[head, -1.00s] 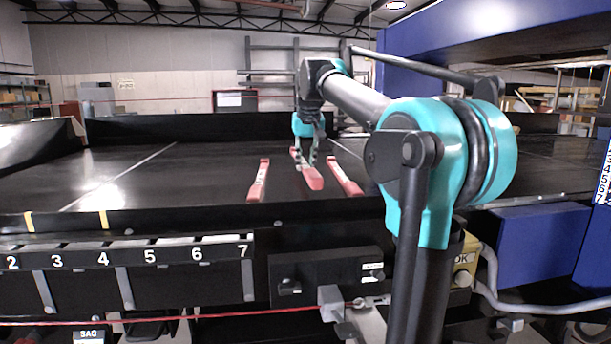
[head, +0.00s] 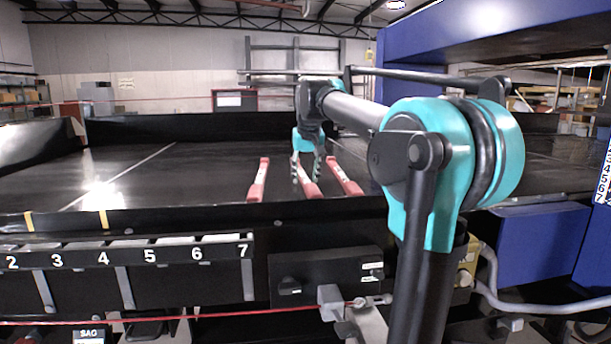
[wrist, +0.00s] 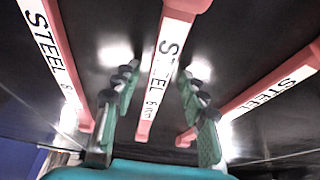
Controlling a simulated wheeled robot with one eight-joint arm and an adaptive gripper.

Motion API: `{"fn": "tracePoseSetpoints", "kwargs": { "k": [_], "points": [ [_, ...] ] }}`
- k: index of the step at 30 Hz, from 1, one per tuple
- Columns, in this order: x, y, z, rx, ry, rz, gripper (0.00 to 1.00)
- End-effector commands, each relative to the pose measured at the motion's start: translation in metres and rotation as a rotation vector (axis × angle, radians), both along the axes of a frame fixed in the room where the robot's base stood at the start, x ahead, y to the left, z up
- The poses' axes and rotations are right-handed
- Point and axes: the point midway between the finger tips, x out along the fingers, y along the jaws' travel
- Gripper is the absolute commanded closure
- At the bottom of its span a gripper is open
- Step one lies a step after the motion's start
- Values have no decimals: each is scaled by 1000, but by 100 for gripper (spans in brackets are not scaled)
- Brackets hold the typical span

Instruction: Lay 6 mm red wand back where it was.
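The red 6 mm wand (head: 309,188) lies on the black belt, between two other red wands. Its white label reading "STEEL 6 mm" shows in the wrist view (wrist: 163,60). My gripper (head: 306,176) is low over the belt with one finger on each side of this wand. In the wrist view the fingers (wrist: 159,76) are apart, with dark gaps between them and the wand, so the gripper is open. The far end of the wand is partly hidden by the gripper in the head view.
A red wand labelled STEEL lies to the left (head: 259,180) and another to the right (head: 346,175), both near the fingers. Numbered slots (head: 150,252) line the conveyor's front. A blue housing (head: 480,35) stands at right. The belt's left part is clear.

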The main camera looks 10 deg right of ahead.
Motion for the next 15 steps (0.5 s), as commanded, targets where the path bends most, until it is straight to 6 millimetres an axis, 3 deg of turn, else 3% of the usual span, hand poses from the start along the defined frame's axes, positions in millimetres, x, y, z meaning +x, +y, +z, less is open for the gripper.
{"fn": "tracePoseSetpoints", "kwargs": {
  "k": [8, 15],
  "points": [
    [-1, 0, 3, 0, 0, 0, 57],
    [-14, 0, 35, 0, 0, 0, 57]
  ]
}}
